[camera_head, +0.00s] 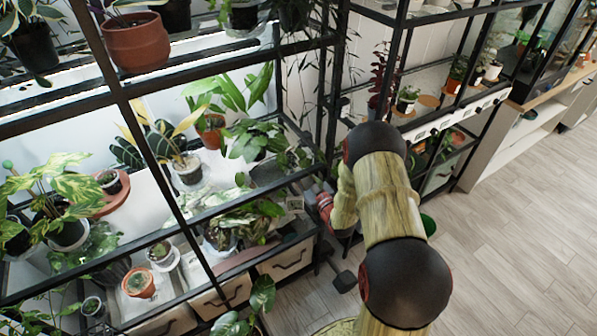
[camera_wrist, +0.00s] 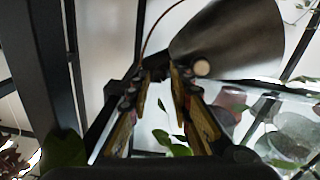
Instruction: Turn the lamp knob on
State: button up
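In the wrist view, a dark metallic lamp shade (camera_wrist: 230,40) fills the upper right, tilted, with its wider end toward the right. A small round pale knob (camera_wrist: 201,68) shows at the shade's lower left edge. My gripper (camera_wrist: 160,76) is open, with a gap between its two fingers and nothing seen between them. The knob appears just right of the right fingertip; I cannot tell whether they touch.
Black-framed plant shelves (camera_head: 120,100) with several potted plants fill the left and middle of the head view. More shelving (camera_head: 462,100) stands behind at right. The wood floor (camera_head: 510,240) at right is clear. A dark post (camera_wrist: 45,70) stands left in the wrist view.

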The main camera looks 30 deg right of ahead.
jog(key=shift+w, duration=0.1)
jog(key=shift+c, duration=1.2)
grip_shut()
jog(key=shift+m, duration=0.3)
jog(key=m+p, duration=0.3)
jog(key=m, duration=1.4)
jog(key=shift+d+y+p, duration=0.1)
jog(key=shift+y+p, duration=0.2)
jog(key=shift+p, duration=0.05)
jog(key=shift+o, duration=1.2)
grip_release()
